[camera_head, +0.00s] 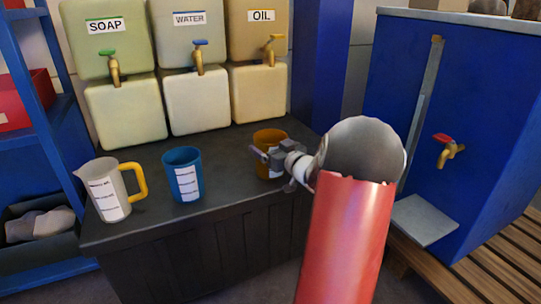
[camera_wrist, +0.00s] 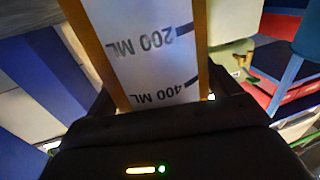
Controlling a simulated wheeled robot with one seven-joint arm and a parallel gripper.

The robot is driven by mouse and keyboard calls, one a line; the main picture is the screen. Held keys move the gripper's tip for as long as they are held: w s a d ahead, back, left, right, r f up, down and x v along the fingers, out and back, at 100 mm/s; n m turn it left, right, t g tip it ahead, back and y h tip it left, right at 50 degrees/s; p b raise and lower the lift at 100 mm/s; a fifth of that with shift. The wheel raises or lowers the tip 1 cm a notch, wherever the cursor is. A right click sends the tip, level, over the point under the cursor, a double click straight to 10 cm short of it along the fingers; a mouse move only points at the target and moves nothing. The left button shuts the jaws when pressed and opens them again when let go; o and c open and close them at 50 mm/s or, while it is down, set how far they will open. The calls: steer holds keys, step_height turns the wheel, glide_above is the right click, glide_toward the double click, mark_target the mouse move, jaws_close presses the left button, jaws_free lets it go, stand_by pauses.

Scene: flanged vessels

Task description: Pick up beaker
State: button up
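An orange beaker (camera_head: 268,139) with a white label stands upright on the dark counter. My gripper (camera_head: 272,168) is at its front right side, low over the counter, with its fingers spread around the beaker. In the wrist view the beaker's label (camera_wrist: 150,55) fills the middle, with upside-down 200 ML and 400 ML marks. The dark fingers lie on both sides of it, with a small light gap at the right. Finger contact is hard to see. A blue beaker (camera_head: 182,174) and a clear jug with a yellow handle (camera_head: 105,189) stand further left.
Soap (camera_head: 126,113), water (camera_head: 195,100) and oil (camera_head: 258,93) containers with taps line the back of the counter (camera_head: 222,177). A blue cabinet with a red-handled tap (camera_head: 450,150) stands at the right. Blue shelving (camera_head: 60,130) stands at the left.

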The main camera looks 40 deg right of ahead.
steer(key=c, duration=0.6)
steer(key=shift+r+p, duration=2.4)
steer(key=shift+r, duration=7.65)
